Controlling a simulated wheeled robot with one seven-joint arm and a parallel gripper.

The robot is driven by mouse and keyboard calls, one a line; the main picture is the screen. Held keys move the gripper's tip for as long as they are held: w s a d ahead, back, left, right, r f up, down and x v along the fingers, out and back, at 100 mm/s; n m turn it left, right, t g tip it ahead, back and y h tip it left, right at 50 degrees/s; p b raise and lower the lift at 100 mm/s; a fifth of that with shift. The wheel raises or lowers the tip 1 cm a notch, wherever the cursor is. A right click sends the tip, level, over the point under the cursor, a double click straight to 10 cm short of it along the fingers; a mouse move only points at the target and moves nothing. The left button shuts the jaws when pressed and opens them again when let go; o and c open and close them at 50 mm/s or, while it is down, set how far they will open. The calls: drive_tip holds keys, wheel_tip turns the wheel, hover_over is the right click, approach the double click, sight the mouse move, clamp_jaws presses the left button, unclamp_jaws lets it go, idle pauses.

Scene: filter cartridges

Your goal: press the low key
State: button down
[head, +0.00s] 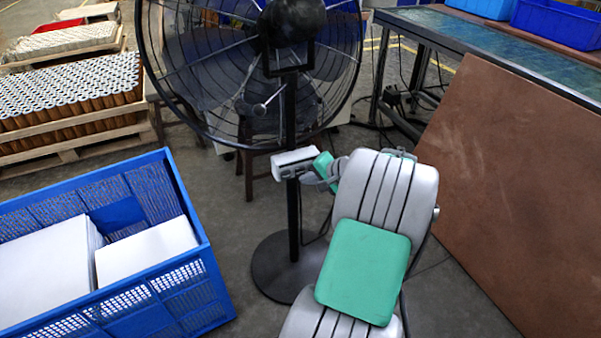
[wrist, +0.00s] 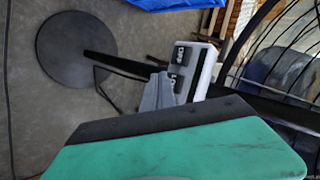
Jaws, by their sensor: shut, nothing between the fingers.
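A white control box (head: 295,162) is fixed to the pole of a black pedestal fan (head: 290,115). It also shows in the wrist view (wrist: 203,72), with dark keys (wrist: 181,54) on the face towards my gripper. The keys carry pale lettering that is too small to read surely, so I cannot tell which is the low key. My gripper (wrist: 157,92) is shut and empty, its grey fingertips close in front of the box and partly covering the lower keys. In the head view my gripper (head: 313,176) is just right of the box. I cannot tell whether it touches a key.
A blue crate (head: 200,250) with white blocks stands at the left front. The fan's round base (head: 275,268) is on the floor. A brown board (head: 520,190) leans at the right against a workbench (head: 500,40). Pallets of cartridges (head: 70,95) lie at the back left.

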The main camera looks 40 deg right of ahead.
idle(0.6)
drive_tip(key=shift+w+d, duration=0.1)
drive_tip(key=shift+w, duration=0.3)
drive_tip(key=shift+w+d+p, duration=0.15)
drive_tip(key=shift+w+p, duration=0.2)
drive_tip(key=shift+p, duration=0.05)
idle(0.4)
drive_tip(key=shift+s+a+p, duration=0.25)
drive_tip(key=shift+s+p, duration=0.15)
drive_tip(key=shift+s, duration=0.35)
drive_tip(key=s+p, duration=0.1)
drive_tip(key=s, duration=0.1)
drive_tip(key=s+a+p, duration=0.1)
drive_tip(key=s, duration=0.1)
drive_tip(key=shift+s+a, duration=0.2)
drive_tip(key=shift+s, duration=0.2)
